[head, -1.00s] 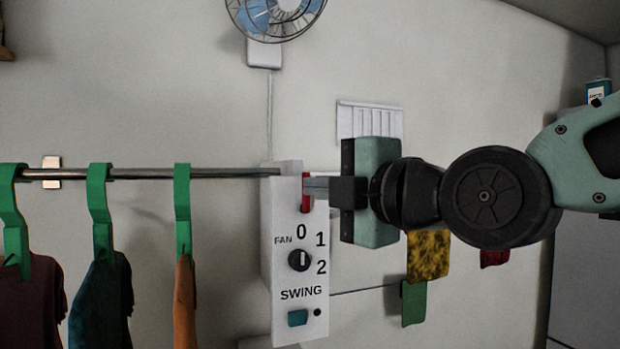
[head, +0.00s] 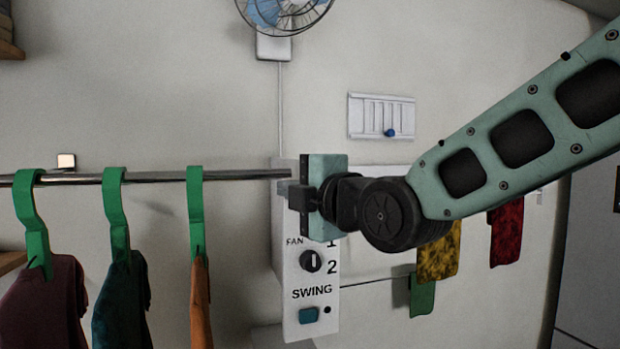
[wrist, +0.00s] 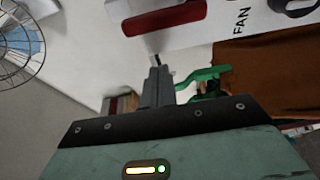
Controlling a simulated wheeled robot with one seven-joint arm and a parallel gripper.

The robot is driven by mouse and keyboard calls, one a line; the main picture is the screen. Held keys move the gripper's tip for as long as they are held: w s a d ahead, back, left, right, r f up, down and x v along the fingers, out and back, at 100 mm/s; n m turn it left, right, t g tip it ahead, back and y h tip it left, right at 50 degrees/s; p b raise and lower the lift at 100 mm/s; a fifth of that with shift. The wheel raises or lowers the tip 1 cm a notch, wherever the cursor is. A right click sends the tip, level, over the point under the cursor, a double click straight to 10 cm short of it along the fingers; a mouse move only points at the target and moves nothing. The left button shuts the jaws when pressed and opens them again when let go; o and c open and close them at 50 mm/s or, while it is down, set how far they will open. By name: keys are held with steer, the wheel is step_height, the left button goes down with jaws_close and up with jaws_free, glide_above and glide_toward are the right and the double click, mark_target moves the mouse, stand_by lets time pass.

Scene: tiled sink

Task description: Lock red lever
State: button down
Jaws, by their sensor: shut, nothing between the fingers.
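The red lever (wrist: 165,18) sits on the white control panel (wrist: 190,35), at the top of the wrist view. In the head view my gripper and wrist hide the lever, while the lower part of the panel (head: 305,290) shows. My gripper (head: 284,192) points left in front of the panel's upper part, near the end of the rail. In the wrist view its fingers (wrist: 156,72) are together and empty. They lie below the lever in that picture, with a visible gap between them and it.
The metal rail (head: 150,177) with green hangers (head: 115,210) and clothes ends close to my gripper. A fan (head: 285,12) hangs above. A white slider panel (head: 382,117) and cloths (head: 437,255) are to the right.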

steer(key=d+p, duration=0.1)
steer(key=d, duration=0.1)
steer(key=w+d+p, duration=0.1)
steer(key=shift+w+d, duration=0.15)
steer(key=shift+d, duration=0.2)
steer(key=shift+f+b, duration=0.15)
steer(key=shift+b, duration=0.6)
